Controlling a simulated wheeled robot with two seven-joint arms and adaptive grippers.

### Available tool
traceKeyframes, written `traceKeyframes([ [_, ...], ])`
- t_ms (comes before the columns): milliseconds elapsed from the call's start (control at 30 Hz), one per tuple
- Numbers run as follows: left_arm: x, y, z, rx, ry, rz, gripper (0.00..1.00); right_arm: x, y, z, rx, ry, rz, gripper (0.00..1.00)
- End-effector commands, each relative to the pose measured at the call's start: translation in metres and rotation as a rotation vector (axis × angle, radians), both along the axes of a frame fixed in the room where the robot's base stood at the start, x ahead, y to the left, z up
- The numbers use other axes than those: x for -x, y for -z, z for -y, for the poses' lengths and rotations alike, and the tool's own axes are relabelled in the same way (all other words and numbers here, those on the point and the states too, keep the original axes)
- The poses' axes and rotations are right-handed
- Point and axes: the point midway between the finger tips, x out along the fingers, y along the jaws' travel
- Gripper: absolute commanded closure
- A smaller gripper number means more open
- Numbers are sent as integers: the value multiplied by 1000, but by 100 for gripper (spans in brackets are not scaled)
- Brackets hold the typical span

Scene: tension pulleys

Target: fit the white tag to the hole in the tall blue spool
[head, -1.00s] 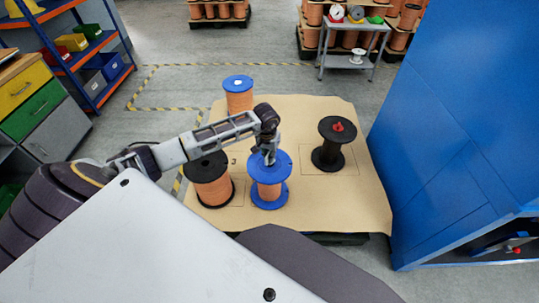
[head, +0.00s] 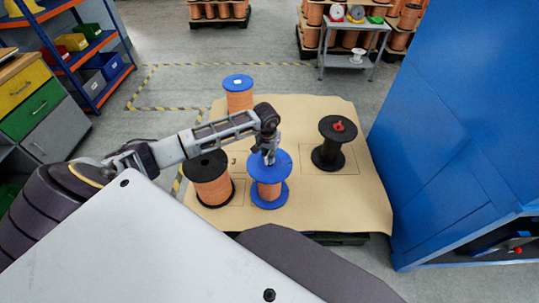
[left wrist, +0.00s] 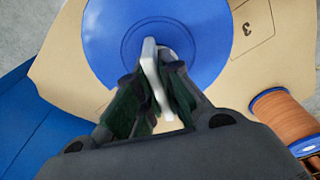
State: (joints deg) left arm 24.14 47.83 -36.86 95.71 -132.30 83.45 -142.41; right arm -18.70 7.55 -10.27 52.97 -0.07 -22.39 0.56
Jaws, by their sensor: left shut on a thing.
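The blue spool (head: 268,192) with orange winding stands upright at the front middle of the brown sheet. Its blue top flange (left wrist: 105,45) fills the upper part of the left wrist view. My left gripper (head: 268,158) points down over the middle of this flange. It is shut on the white tag (left wrist: 151,65), a thin flat piece between the fingers. The tag's far end is over the flange's centre and hides the hole. I cannot tell whether the tag touches the spool or has entered the hole. My right gripper is not in view.
A black-flanged orange spool (head: 210,182) stands close on the left. Another blue spool (head: 239,98) with a white mark on top stands behind. A black spool (head: 330,147) with a red piece on top stands right. A large blue cabinet (head: 455,130) borders the right side.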

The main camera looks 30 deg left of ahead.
Motion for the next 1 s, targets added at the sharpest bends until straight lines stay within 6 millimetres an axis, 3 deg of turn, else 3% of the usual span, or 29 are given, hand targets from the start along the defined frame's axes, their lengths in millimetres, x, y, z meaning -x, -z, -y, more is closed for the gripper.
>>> traceKeyframes([
  [1000, 0, 0, 0, 0, -1, 1, 100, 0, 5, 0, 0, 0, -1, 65],
])
